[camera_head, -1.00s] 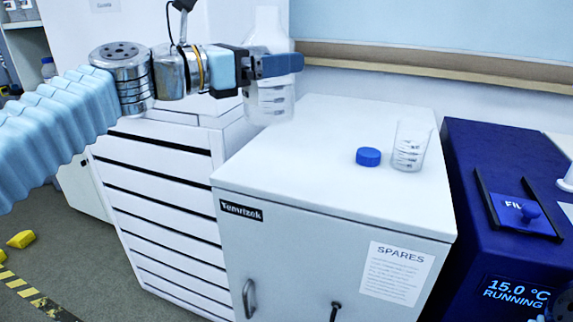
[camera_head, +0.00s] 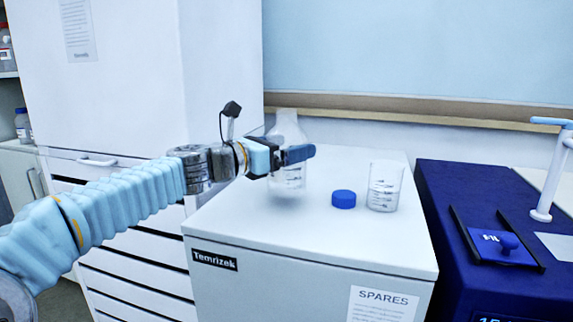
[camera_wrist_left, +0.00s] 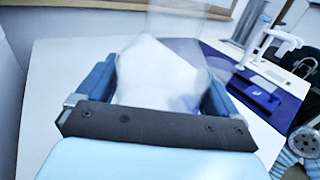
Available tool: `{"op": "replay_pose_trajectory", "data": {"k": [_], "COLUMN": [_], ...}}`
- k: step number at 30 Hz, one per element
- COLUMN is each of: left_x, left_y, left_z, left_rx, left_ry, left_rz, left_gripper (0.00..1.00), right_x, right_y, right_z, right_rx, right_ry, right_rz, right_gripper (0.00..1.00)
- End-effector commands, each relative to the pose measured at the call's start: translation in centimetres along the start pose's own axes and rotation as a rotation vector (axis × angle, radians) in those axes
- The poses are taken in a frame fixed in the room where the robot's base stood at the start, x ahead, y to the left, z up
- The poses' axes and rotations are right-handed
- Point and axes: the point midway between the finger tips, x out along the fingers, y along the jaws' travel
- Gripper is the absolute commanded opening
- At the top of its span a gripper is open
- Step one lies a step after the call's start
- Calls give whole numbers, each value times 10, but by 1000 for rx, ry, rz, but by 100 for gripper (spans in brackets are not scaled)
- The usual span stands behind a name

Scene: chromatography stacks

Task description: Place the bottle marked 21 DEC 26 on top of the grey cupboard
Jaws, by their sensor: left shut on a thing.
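My left gripper (camera_head: 282,157) is shut around a clear, flask-like bottle (camera_head: 290,177) with dark graduation marks. The bottle is upright, with its narrower neck above the fingers and its lower part below them. It shows blurred between the fingers in the left wrist view (camera_wrist_left: 160,75). No date marking is legible on it. The bottle is over the back left part of the pale grey cupboard's top (camera_head: 260,222); I cannot tell whether its base touches. The cupboard carries a Temrizek label and a SPARES notice. My right gripper is not in view.
A blue cap (camera_head: 343,199) and a clear graduated beaker (camera_head: 384,187) stand on the cupboard top, right of the bottle. The front of the top is clear. A dark blue machine (camera_head: 500,275) adjoins at right; a wall ledge (camera_head: 420,112) runs behind.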

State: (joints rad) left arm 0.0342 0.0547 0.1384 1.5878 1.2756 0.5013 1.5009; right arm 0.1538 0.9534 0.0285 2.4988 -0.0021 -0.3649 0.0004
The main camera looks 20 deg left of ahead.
Motion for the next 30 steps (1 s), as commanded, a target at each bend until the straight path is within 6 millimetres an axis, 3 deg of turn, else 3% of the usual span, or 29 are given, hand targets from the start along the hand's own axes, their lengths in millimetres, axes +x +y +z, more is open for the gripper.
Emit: {"op": "replay_pose_trajectory", "data": {"k": [1,4,17,18,28,30], "left_x": [-1,-2,-2,-1,-1,-11], "left_y": [0,0,-1,0,0,0], "left_z": [-14,-24,-29,-30,-23,-26], "left_rx": [-1,0,0,0,0,1], "left_ry": [0,-1,-2,1,1,0], "left_rz": [0,0,-1,0,0,1], "left_gripper": [29,29,29,97,100,100], "right_x": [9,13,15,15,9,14], "right_y": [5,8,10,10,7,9], "right_z": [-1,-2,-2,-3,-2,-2], "right_rx": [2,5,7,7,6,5], "right_ry": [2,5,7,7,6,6], "right_rz": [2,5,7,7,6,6], "right_gripper": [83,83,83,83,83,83]}}
